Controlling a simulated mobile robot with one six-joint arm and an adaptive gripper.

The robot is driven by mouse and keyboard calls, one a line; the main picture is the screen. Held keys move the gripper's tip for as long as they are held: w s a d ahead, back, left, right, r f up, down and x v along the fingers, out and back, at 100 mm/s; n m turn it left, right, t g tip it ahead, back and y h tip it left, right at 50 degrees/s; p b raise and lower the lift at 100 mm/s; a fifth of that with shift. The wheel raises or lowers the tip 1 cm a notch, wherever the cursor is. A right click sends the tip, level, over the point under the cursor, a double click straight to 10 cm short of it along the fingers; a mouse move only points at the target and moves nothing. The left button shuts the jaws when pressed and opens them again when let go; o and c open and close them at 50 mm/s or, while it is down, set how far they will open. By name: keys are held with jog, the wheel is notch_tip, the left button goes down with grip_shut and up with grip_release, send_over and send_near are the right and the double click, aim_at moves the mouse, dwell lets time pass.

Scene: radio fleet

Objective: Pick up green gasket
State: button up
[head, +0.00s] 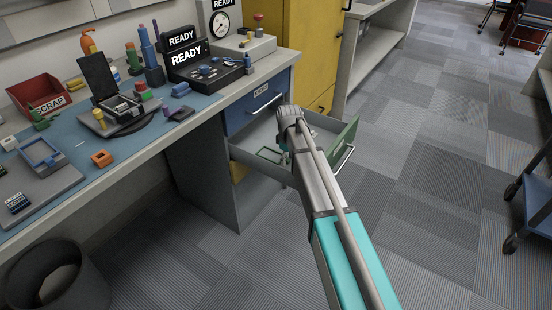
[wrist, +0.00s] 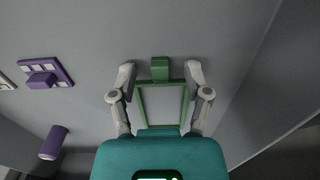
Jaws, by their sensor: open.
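The green gasket (wrist: 138,105) is a thin rectangular frame with a small green block on its far side. It lies on the grey floor of an open drawer (head: 262,130). In the head view the gasket (head: 268,154) shows partly, just left of my arm. My gripper (wrist: 160,78) is open, with one finger on each side of the gasket, and nothing is clamped. I cannot tell how high the fingertips are above the drawer floor. In the head view my arm hides most of the gripper.
In the drawer, left of the gasket, are a purple plate with a block (wrist: 42,80) and a purple cylinder (wrist: 53,142). The green drawer front (head: 344,150) stands right of my arm. The workbench (head: 85,155) on the left is crowded. A blue cart (head: 537,190) stands far right.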

jog(key=c, duration=0.8)
jog(key=shift+c, duration=0.2)
jog(key=shift+r, duration=0.1)
jog(key=shift+r+p, duration=0.9)
jog(key=shift+p, duration=0.1)
jog(key=s+d+r+p, duration=0.1)
jog(key=s+r+p, duration=0.2)
jog(key=s, duration=0.1)
jog(key=s+d+r+p, duration=0.1)
jog(key=s+r+p, duration=0.6)
jog(key=s, duration=0.1)
jog(key=shift+d+r, duration=0.2)
jog(key=shift+d, duration=0.2)
jog(key=shift+s+d+r+p, duration=0.15)
jog(key=shift+s+p, duration=0.1)
jog(key=shift+s, duration=0.2)
jog(key=shift+s+d+r+p, duration=0.15)
jog(key=shift+s+p, duration=0.1)
jog(key=shift+s, duration=0.15)
jog(key=shift+a+r, duration=0.1)
